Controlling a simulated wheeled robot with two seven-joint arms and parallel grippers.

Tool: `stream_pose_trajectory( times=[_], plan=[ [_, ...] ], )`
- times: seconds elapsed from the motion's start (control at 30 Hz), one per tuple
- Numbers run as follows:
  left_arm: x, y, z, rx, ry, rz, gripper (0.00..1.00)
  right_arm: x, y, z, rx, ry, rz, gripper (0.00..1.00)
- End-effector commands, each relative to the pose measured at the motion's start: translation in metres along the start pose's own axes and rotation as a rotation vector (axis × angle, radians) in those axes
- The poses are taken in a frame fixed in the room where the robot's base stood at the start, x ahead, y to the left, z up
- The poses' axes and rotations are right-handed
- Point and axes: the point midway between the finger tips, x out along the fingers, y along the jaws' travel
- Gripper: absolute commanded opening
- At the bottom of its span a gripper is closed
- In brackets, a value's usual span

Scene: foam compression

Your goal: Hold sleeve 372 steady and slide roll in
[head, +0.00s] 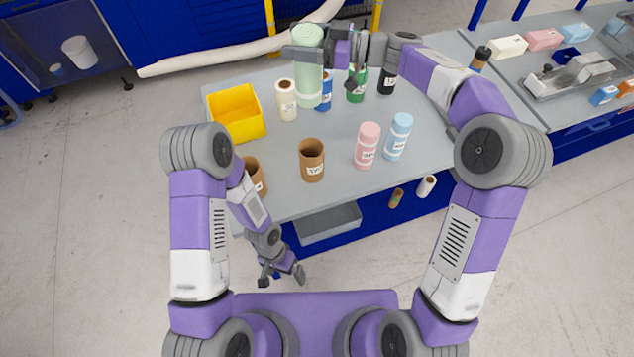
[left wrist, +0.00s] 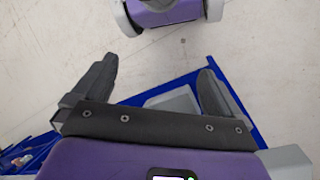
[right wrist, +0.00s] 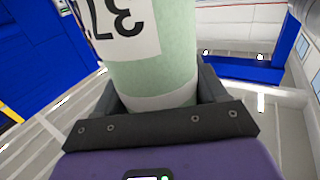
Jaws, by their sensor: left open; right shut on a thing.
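A tall pale green cylinder (head: 309,82) is in my right gripper (head: 304,54), near its upper end, at the far side of the table. In the right wrist view the green cylinder (right wrist: 150,78) sits between both fingers; its white label shows upside-down digits starting "37", the rest cut off. Whether its base touches the table is unclear. My left gripper (head: 282,272) is open and empty, low in front of the table; its spread fingers show in the left wrist view (left wrist: 158,80). Two brown tubes, one in the middle (head: 312,162) and one at left (head: 256,178), stand on the table.
A yellow bin (head: 236,114) is at the table's left. A cream roll (head: 286,100), a pink roll (head: 366,148), a light blue roll (head: 398,138), and blue, green and black cylinders stand on the table. A grey tray (head: 330,222) is at the front edge. Two small cylinders lie below.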

Motion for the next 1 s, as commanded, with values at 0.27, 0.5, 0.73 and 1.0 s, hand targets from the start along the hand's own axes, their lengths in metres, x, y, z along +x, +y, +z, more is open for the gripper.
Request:
stream_pose_trajectory(
  times=[0.27, 0.5, 0.73, 1.0],
  plan=[
    [-0.033, -0.056, -0.014, 0.460, -0.278, -0.457, 1.00, 0.000, 0.000, 0.000, 0.000, 0.000, 0.000, 0.25],
    [-0.105, -0.090, -0.078, 0.850, -0.466, -1.035, 1.00, 0.000, 0.000, 0.000, 0.000, 0.001, 0.000, 0.25],
    [-0.154, -0.056, -0.153, 1.285, -0.638, -1.609, 1.00, 0.000, 0.000, 0.000, 0.000, 0.001, 0.000, 0.25],
    [-0.156, 0.021, -0.206, 1.678, -0.731, -2.085, 1.00, 0.000, 0.000, 0.000, 0.000, 0.001, 0.000, 0.25]
  ],
)
